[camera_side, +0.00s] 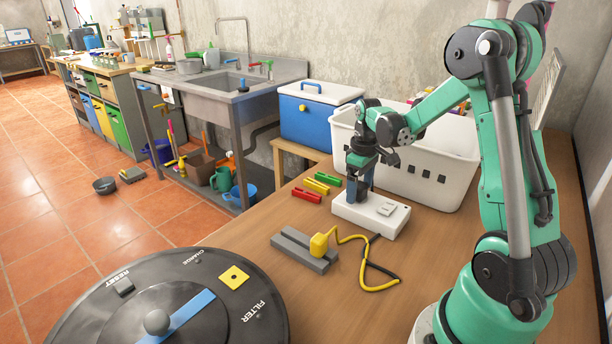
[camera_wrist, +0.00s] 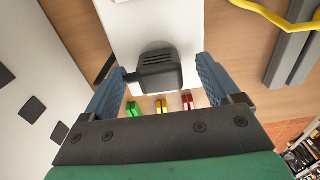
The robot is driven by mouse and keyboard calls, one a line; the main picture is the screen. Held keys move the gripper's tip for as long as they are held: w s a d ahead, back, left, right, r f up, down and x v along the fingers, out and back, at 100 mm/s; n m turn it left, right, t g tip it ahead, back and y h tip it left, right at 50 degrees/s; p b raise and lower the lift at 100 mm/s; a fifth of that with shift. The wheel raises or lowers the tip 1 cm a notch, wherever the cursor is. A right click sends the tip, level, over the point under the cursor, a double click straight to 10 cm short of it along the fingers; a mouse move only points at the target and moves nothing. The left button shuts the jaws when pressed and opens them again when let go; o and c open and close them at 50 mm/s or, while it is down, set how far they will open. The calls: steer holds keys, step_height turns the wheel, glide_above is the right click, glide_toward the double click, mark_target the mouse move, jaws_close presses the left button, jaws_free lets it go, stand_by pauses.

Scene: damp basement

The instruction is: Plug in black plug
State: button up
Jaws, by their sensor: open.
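The black plug (camera_wrist: 160,72) shows in the wrist view, with ridges on top and a short stub at its left. It appears to be on or just over the white box (camera_wrist: 155,22); I cannot tell whether its prongs are in a socket. My gripper (camera_wrist: 166,88) has its blue fingers apart, one on each side of the plug, with gaps showing.
A yellow plug (camera_side: 320,244) sits on a grey block (camera_side: 295,250), with a yellow and black cord looping right on the table. Red, yellow and green pieces (camera_side: 317,187) lie left of the box. A white crate (camera_side: 435,165) stands close behind.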

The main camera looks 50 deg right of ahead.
steer(key=shift+r, duration=2.65)
steer(key=shift+a, duration=0.15)
steer(key=s+a+r+t, duration=0.1)
steer(key=a+r+t, duration=0.1)
steer(key=a, duration=0.8)
steer(key=s+a+r+t, duration=0.1)
steer(key=a+t, duration=0.4)
steer(key=a, duration=0.5)
steer(key=shift+s+a+r, duration=0.15)
steer(key=shift+a+r, duration=0.25)
steer(key=shift+r, duration=0.1)
steer(key=shift+o, duration=0.2)
